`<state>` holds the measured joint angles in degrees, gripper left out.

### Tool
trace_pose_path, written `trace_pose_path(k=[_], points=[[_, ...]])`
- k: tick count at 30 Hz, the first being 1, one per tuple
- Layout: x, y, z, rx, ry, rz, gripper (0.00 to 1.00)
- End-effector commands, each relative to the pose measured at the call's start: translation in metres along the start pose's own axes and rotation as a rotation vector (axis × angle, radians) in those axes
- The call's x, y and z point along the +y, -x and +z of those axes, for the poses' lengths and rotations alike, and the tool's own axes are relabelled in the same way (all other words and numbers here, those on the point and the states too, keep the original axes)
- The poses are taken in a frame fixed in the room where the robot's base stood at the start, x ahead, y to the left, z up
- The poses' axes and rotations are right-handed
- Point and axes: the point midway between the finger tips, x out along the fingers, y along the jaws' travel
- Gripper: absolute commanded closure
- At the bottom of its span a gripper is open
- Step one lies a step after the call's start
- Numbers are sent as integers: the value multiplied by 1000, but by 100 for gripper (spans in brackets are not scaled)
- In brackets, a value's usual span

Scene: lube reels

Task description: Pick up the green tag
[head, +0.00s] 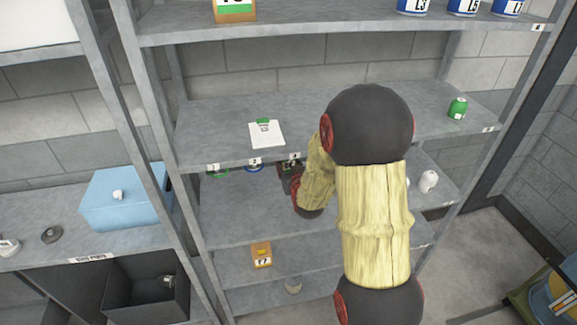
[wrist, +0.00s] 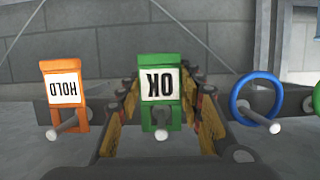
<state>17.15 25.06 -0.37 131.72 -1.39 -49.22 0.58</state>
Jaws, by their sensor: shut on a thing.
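The green tag (wrist: 160,64) carries a white label reading OK, upside down in the wrist view. It sits between the two fingers of my gripper (wrist: 162,98), which is shut on it. A pale peg (wrist: 161,133) shows at the tag's lower end, and the tag still appears to be on it. In the head view my gripper (head: 290,174) is at the front edge of the middle shelf, where my arm hides part of the scene. I cannot make out the tag clearly there.
An orange HOLD tag (wrist: 64,92) hangs on a peg left of the green tag, and a blue ring (wrist: 257,98) on one to the right. A clipboard (head: 266,135) lies on the shelf (head: 215,120) above. A green can (head: 457,108) stands at its right end.

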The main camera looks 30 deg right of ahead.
Motion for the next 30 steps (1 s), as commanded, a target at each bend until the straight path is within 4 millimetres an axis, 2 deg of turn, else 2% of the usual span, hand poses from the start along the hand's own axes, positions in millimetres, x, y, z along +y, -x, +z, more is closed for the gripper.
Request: trace_pose_path(k=[5,19,26,30], points=[[0,0,0,0,0,0,79],[0,3,-7,1,0,0,79],[0,40,6,0,0,0,79],[0,74,16,0,0,0,79]])
